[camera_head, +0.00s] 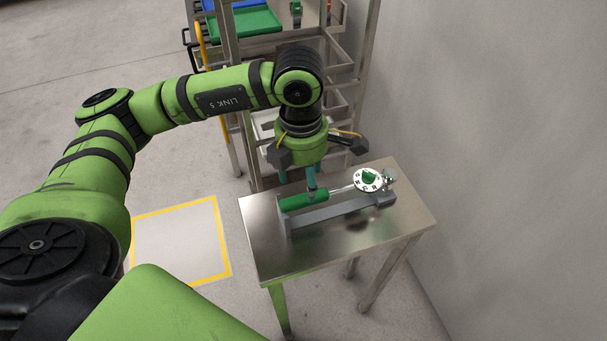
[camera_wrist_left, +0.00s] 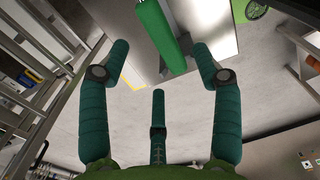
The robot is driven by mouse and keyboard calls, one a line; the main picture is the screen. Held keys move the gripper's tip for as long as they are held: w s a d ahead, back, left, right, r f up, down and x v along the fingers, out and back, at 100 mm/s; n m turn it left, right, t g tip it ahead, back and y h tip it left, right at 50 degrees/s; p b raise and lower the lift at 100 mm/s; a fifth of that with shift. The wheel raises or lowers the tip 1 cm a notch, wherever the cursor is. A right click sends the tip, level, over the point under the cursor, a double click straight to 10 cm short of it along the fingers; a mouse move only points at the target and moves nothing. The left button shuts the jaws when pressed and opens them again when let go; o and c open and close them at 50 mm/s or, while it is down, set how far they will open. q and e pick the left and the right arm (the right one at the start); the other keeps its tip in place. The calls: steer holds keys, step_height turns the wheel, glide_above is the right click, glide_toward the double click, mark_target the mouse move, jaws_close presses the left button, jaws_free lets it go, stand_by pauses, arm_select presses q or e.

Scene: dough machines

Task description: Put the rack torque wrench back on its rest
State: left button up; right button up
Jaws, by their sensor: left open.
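The torque wrench has a green handle (camera_head: 303,200), a thin steel shaft and a round white dial (camera_head: 368,179) with a green centre. It lies lengthwise along its grey rest (camera_head: 342,213) on a small steel table; I cannot tell whether it sits fully in both supports. My left gripper (camera_head: 299,183) is pointing down just above and behind the handle, its teal fingers open and empty. In the left wrist view the green handle (camera_wrist_left: 162,32) lies beyond the spread fingers (camera_wrist_left: 160,68), apart from them. My right gripper is not in view.
The steel table (camera_head: 265,250) has bare top in front of the rest. A metal rack (camera_head: 230,75) with shelves and a green tray (camera_head: 245,22) stands close behind it. A wall is on the right. A yellow-edged floor square (camera_head: 180,242) lies left of the table.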

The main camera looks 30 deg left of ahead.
arm_select(q)
steer(key=shift+r, duration=0.6)
step_height(320, 180, up, 12)
steer(key=shift+s+a, duration=0.15)
stand_by(0.4)
